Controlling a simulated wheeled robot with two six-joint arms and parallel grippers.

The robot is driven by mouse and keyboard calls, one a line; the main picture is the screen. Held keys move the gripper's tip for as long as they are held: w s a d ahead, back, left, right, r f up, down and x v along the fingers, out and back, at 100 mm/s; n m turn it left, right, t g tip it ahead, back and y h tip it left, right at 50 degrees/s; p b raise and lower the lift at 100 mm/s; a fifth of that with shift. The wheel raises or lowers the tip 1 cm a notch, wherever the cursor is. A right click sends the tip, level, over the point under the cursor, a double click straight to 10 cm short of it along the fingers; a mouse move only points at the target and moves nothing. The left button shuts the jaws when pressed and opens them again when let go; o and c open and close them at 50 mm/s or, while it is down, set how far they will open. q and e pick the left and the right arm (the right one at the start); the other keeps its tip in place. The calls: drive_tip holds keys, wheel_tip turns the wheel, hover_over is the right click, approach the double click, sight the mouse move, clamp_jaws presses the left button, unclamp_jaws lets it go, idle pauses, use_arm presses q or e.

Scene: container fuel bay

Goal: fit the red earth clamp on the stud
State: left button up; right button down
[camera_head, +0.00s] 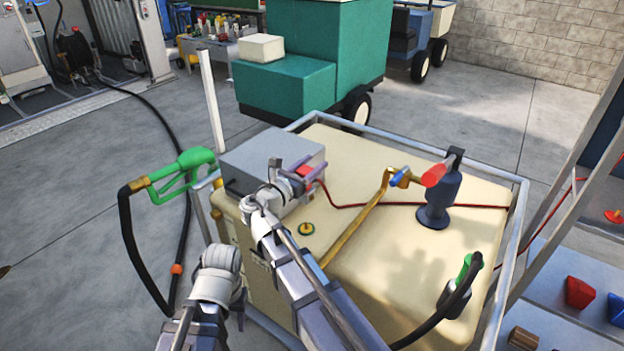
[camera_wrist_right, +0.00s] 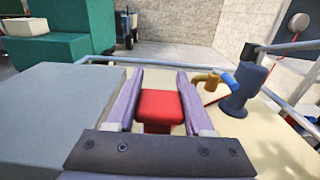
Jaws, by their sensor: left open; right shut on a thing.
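The red earth clamp (camera_head: 305,171) is between the purple-grey fingers of my right gripper (camera_head: 296,171). The clamp (camera_wrist_right: 158,106) fills the gap between the fingers in the right wrist view, and the right gripper (camera_wrist_right: 158,95) is shut on it. It is by the right edge of a grey box (camera_head: 262,152) on the cream tank (camera_head: 350,150). A red cable (camera_head: 360,205) runs from the clamp to the right. A small round brass fitting (camera_head: 306,228), possibly the stud, is on the tank top nearer me. My left gripper (camera_head: 240,312) is low at the tank's near left, open, fingers mostly hidden.
A green fuel nozzle (camera_head: 180,172) with a black hose hangs left of the tank. A grey rail (camera_head: 518,230) edges the tank.

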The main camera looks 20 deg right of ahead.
wheel_tip(320, 180, down, 8)
drive_tip(key=b, duration=0.7)
drive_tip(key=shift+b, duration=0.3)
drive_tip(key=shift+f+b, duration=0.25)
drive_tip(key=shift+b, duration=0.1)
idle(1.2)
drive_tip(key=shift+f+b, duration=0.6)
drive_tip(key=shift+f+b, duration=0.7)
idle(0.8)
drive_tip(key=shift+c, duration=1)
unclamp_jaws()
